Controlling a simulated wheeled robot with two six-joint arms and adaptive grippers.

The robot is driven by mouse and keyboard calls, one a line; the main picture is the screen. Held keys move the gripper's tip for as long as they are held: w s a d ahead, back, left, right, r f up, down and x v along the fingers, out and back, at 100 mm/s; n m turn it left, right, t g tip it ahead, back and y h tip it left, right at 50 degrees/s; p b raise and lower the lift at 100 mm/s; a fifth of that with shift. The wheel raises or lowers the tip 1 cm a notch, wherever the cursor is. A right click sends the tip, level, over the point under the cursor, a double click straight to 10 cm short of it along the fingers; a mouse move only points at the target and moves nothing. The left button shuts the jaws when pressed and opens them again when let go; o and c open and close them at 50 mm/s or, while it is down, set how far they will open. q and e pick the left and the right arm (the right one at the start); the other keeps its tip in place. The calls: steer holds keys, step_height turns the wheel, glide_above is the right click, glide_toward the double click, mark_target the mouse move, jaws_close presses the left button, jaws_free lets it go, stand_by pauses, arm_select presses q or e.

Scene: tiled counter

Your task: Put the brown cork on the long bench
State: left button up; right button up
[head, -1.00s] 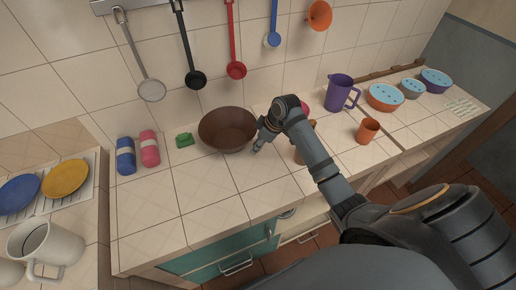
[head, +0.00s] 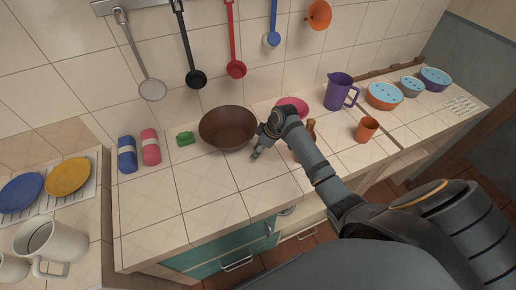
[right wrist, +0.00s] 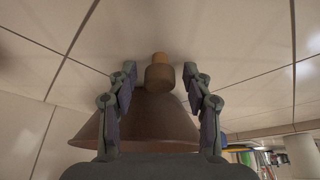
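My right gripper (head: 255,156) is low over the tiled counter (head: 215,218), in front of the brown bowl (head: 228,128). In the right wrist view the gripper (right wrist: 160,72) is open, with one finger on each side of a small brown cork (right wrist: 159,77). The cork has a wide dark part and a narrower, lighter end. Gaps show between it and both fingertips. The bowl (right wrist: 150,122) fills the view behind the fingers. I cannot make out the cork in the head view. I cannot tell for sure which surface is the long bench. My left gripper is not in view.
A green item (head: 185,138), a pink bottle (head: 150,147) and a blue bottle (head: 127,154) stand left of the bowl. A pink bowl (head: 293,105), purple jug (head: 340,92) and orange cup (head: 366,129) are to the right. The counter's front left is clear.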

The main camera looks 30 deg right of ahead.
steer(key=b+v, duration=0.1)
steer(key=v, duration=1.1)
steer(key=shift+r, duration=0.15)
